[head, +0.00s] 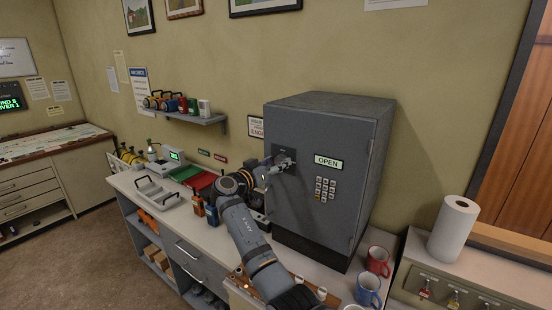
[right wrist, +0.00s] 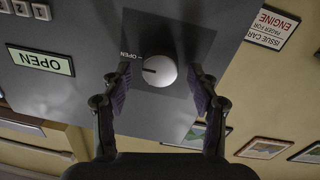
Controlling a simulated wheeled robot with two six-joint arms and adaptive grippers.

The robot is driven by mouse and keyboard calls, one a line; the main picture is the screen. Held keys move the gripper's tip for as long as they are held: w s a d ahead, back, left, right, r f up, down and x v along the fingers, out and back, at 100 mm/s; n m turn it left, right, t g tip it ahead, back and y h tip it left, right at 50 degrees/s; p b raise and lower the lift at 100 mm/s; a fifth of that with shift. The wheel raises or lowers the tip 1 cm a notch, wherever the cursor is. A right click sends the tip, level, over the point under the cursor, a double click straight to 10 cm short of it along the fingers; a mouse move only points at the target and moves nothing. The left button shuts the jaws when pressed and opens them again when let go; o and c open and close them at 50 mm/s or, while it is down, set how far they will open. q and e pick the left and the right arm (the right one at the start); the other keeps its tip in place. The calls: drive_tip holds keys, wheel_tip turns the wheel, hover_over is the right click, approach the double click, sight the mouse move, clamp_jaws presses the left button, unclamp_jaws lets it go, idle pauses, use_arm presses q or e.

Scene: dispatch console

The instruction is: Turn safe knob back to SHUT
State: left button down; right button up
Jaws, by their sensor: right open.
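The grey safe (head: 312,205) stands on the counter with an OPEN sign (head: 328,162) on its front. In the right wrist view, which is upside down, the round pale safe knob (right wrist: 159,71) sits on a dark plate (right wrist: 160,25). The dark mark on the knob points to the word OPEN. My right gripper (head: 279,164) is at the safe's front, and in the right wrist view its two open fingers (right wrist: 160,84) stand on either side of the knob with a gap to each side. In the head view the gripper mostly hides the knob. My left gripper is out of view.
A keypad (head: 325,189) is on the safe front, right of the knob. Two-way radios (head: 205,210), a red tray (head: 201,181) and a grey caddy (head: 158,192) are on the counter to the left. Mugs (head: 378,261) stand at the front right, near a paper roll (head: 453,229).

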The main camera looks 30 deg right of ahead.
drive_tip(key=shift+w, duration=0.1)
drive_tip(key=c, duration=1.2)
drive_tip(key=shift+o, duration=0.2)
drive_tip(key=shift+f, duration=0.1)
